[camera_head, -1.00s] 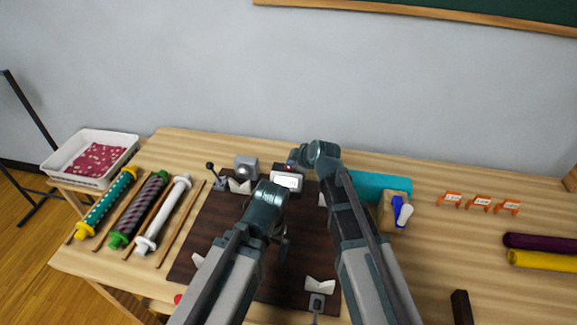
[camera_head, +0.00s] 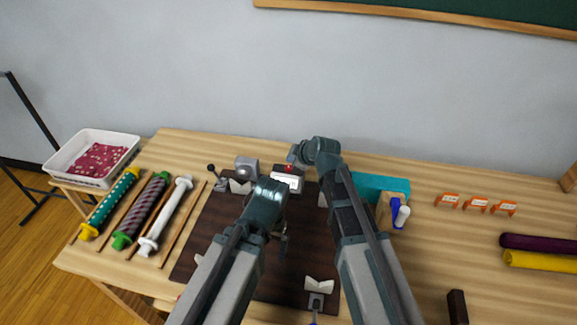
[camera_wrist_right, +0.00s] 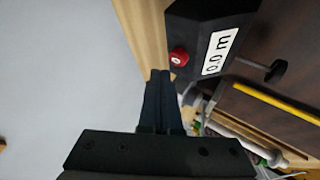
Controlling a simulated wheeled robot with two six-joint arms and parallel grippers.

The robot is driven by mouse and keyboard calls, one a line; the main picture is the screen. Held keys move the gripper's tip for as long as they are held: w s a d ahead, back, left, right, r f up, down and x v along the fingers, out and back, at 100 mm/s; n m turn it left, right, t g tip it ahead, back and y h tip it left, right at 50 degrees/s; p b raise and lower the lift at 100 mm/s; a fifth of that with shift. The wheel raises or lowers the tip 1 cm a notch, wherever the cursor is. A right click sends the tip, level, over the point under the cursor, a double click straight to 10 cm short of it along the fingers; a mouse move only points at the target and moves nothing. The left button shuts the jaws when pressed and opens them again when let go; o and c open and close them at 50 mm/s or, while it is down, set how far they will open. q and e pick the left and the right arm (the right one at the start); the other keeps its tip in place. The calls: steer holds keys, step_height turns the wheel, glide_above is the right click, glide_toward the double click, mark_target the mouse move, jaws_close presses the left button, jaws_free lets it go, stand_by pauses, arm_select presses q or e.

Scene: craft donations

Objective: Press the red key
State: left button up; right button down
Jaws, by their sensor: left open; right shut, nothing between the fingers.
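The red key (camera_head: 289,167) is a small round red button on a dark counter box with a white display (camera_head: 287,181), at the back of the brown board. In the right wrist view the red key (camera_wrist_right: 179,57) sticks out of the black box (camera_wrist_right: 197,38), beside a display that reads 0.0 m. My right gripper (camera_head: 293,154) is shut and empty just behind the key; in the wrist view its fingertips (camera_wrist_right: 159,73) are close to the key, with a small gap showing. My left gripper (camera_head: 283,238) is over the board, its fingers mostly hidden by its own arm.
The brown board (camera_head: 215,225) carries white cradles and a black-knobbed crank (camera_head: 212,170). Rolls of fabric (camera_head: 108,205) and a white tray (camera_head: 62,160) are at left. A teal box (camera_head: 385,184), orange label stands (camera_head: 475,204) and more rolls (camera_head: 540,260) are at right.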

mark_target(291, 168)
steer(key=shift+r+p, duration=2.1)
steer(key=shift+r, duration=0.25)
arm_select(q)
step_height(291, 168, up, 4)
steer(key=shift+r, duration=0.25)
arm_select(e)
steer(key=shift+f, duration=0.1)
